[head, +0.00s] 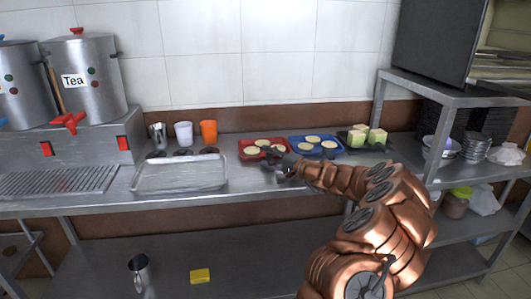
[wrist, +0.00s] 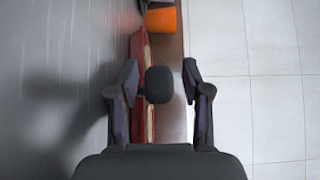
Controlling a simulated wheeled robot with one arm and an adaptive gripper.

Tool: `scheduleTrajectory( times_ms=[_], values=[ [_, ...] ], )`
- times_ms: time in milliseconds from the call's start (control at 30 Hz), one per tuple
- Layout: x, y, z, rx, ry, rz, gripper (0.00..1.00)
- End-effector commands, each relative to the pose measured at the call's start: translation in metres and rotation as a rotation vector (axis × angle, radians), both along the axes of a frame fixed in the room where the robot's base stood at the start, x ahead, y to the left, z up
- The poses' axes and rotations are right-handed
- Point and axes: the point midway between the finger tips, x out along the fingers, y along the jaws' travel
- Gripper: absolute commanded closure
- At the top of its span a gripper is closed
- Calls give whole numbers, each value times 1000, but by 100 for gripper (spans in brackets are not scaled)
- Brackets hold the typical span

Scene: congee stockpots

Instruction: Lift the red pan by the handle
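The red pan (head: 246,154) sits on the steel counter and holds several pale round pieces. In the wrist view its red side (wrist: 138,48) is seen nearly edge-on, partly hidden by my gripper. A dark rounded block, apparently the pan's handle (wrist: 159,85), points toward the wrist camera between my fingers. My gripper (head: 277,164) is at the pan's front edge. In the wrist view my gripper (wrist: 159,84) is open, with a finger on each side of the handle and a visible gap on both sides.
A blue pan (head: 317,154) with round pieces and a dark pan with green-and-white blocks stand to the right. A steel tray (head: 180,187) lies to the left. Behind it are an orange cup (head: 209,131), a white cup (head: 184,132) and a metal cup. A wall rises behind.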

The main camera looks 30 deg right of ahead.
Motion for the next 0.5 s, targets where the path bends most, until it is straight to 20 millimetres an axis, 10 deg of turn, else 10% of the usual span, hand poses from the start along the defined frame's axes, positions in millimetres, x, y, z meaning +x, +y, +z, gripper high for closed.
scheduleTrajectory(
  times_ms=[500],
  values=[
    [0, -1, 0, 0, 0, -1, 100]
  ],
)
